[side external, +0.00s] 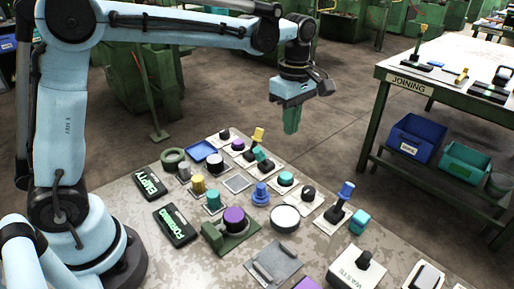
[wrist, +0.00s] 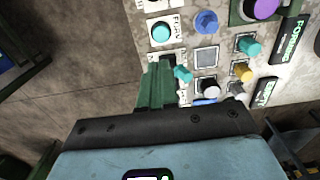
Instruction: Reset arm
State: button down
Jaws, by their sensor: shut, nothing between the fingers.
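My gripper (side external: 291,120) has green fingers that are shut with nothing between them. In the side external view it hangs in the air, pointing down, above the far edge of the table. In the wrist view the green fingers (wrist: 156,84) show beside a teal-handled switch (wrist: 183,74); the side external view shows the fingers well above the table and apart from everything on it.
The table (side external: 150,215) carries several buttons, switches and sleeves, among them a purple cap (side external: 234,217) on a green base, a blue tray (side external: 202,150) and a black EMPTY sign (side external: 149,182). A JOINING bench (side external: 440,55) stands at right. Air around my gripper is free.

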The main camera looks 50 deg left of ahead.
dwell(0.4)
jog(key=s+a+m+t, duration=0.2)
jog(key=s+m+t, duration=0.1)
jog(key=s+m, duration=0.4)
jog(key=s+a+f+m+t, duration=0.1)
jog(key=s+a+m+t, duration=0.2)
jog(key=s+m, duration=0.5)
jog(key=m+t, duration=0.1)
jog(key=m, duration=0.2)
jog(key=shift+a+f, duration=0.15)
jog(key=shift+a, duration=0.1)
